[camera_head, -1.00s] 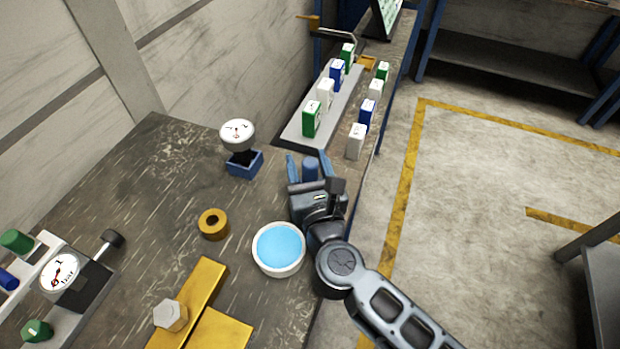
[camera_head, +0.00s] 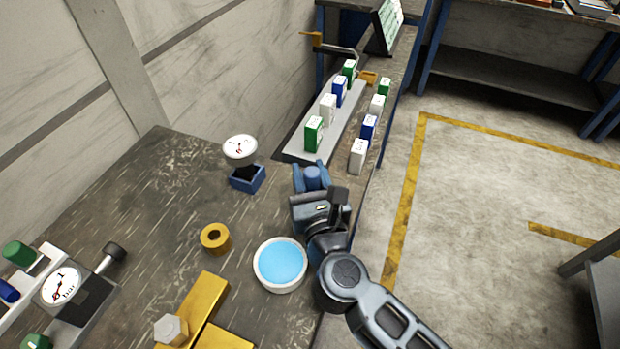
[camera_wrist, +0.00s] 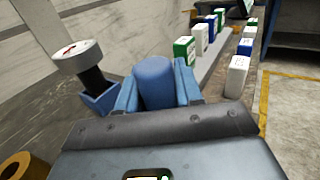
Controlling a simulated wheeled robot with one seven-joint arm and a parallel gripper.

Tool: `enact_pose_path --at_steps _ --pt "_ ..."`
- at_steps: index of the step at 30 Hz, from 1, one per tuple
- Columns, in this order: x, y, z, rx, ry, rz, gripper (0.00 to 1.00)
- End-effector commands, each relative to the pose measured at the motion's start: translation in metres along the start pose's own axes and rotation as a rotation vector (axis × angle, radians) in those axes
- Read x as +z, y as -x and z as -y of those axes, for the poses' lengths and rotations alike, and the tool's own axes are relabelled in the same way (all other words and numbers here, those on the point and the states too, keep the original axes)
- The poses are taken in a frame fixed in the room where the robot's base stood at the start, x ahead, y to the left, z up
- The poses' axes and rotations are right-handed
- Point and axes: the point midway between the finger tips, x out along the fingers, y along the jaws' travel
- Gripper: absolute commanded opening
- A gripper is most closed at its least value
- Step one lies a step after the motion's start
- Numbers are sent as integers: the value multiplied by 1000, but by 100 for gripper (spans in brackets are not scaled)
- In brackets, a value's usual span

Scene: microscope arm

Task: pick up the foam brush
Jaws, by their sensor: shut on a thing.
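A blue, round-topped upright piece, seemingly the foam brush (camera_head: 312,177), stands at the far right part of the bench in the head view. My gripper (camera_head: 311,168) has its two blue fingers closed on its sides. In the wrist view the foam brush (camera_wrist: 156,84) rises between the fingers, one pressed on each side. Its lower part is hidden behind my gripper body, so I cannot tell whether it touches the bench.
A dial gauge (camera_head: 240,149) stands in a blue box (camera_head: 247,178) left of my gripper. A yellow ring (camera_head: 215,238) and a white bowl of blue liquid (camera_head: 280,265) are nearer. Several coloured boxes stand beyond, some on a grey tray (camera_head: 338,128).

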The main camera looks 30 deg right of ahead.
Motion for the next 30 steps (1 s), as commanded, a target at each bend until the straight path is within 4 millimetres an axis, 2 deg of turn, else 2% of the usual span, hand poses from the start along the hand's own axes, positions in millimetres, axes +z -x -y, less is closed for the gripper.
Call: enact_pose_path --at_steps 4,9,15,21,30 --pt "31 1 2 -2 -3 2 5" --pt "50 25 37 -3 0 -1 5" --pt "74 48 70 -3 0 -1 5" --pt "89 62 90 -1 0 -1 5" --pt "94 66 96 0 -1 0 5"
